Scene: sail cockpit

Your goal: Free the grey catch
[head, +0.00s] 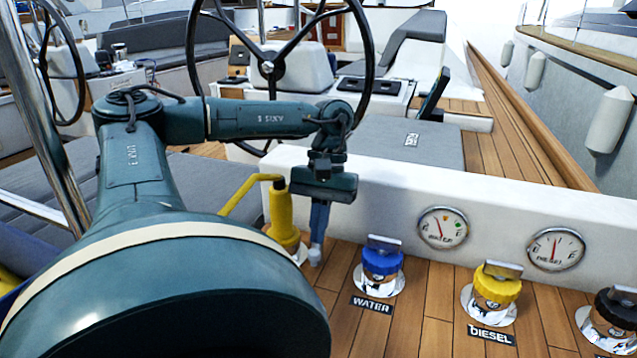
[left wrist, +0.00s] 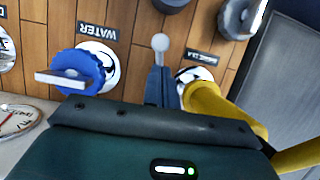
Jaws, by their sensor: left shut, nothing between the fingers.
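My left gripper (head: 317,240) points down over the wooden deck, between the yellow pump and the blue cap, with its slim blue fingers together. It also shows in the left wrist view (left wrist: 159,75). A small pale grey rounded piece (left wrist: 160,42) with a short stem lines up with the fingertips; it also shows in the head view (head: 316,257). I cannot tell whether it is the grey catch or part of the fingers, or whether they touch. Nothing else is clearly the catch. My right gripper is not in view.
The yellow pump (head: 283,220) with its bent handle stands close left of the gripper. Right of it are the blue water cap (head: 381,262), yellow diesel cap (head: 496,288) and a black cap (head: 612,315). The white coaming (head: 390,200) with two gauges rises behind. My arm hides the lower left.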

